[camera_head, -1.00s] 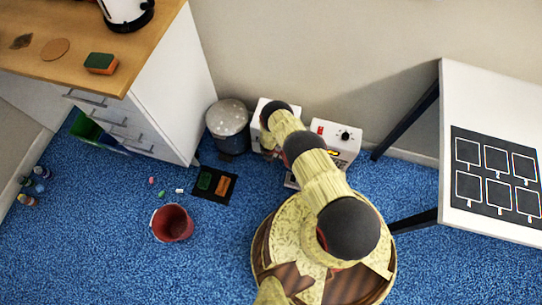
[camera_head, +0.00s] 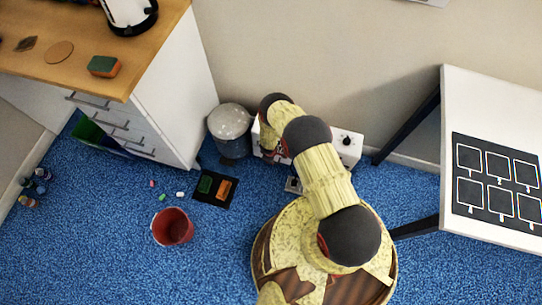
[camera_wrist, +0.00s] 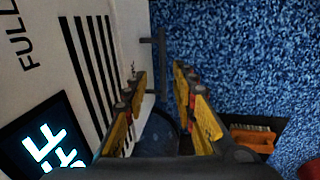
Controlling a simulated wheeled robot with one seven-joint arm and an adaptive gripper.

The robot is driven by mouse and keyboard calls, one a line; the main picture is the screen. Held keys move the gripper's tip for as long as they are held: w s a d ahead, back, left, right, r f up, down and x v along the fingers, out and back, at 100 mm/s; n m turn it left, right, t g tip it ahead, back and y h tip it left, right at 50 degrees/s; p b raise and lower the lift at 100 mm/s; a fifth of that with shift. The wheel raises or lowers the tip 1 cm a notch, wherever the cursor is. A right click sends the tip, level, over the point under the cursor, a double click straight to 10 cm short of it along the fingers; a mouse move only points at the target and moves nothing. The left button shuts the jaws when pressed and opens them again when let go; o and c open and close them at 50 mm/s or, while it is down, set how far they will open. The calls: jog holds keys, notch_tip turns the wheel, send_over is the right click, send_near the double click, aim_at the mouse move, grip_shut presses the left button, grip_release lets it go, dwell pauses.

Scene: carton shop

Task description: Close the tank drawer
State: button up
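The white machine (camera_head: 348,145) stands on the floor against the wall, largely hidden behind my arm in the head view. In the wrist view its white face (camera_wrist: 45,70) fills the left side, with the word FULL, dark slots and a lit display (camera_wrist: 45,140). A dark bar handle (camera_wrist: 162,50) stands out from that face. My gripper (camera_wrist: 159,72) is open, its yellow fingers apart and pointing at the handle, whose near end shows between the fingertips. I cannot tell whether they touch it. How far the tank drawer stands out is hidden.
A grey lidded bin (camera_head: 231,128) stands left of the machine. A dark tray (camera_head: 216,189) with sponges and a red bucket (camera_head: 173,227) are on the blue carpet. A white cabinet (camera_head: 178,90) is at left, a white table (camera_head: 454,95) at right.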

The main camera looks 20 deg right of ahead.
jog(key=shift+s+a+r, duration=0.15)
jog(key=shift+s+r, duration=0.05)
jog(key=shift+r, duration=1.1)
jog(key=shift+s+a+r, duration=0.1)
jog(key=shift+s+r, duration=0.1)
jog(key=shift+r, duration=1.1)
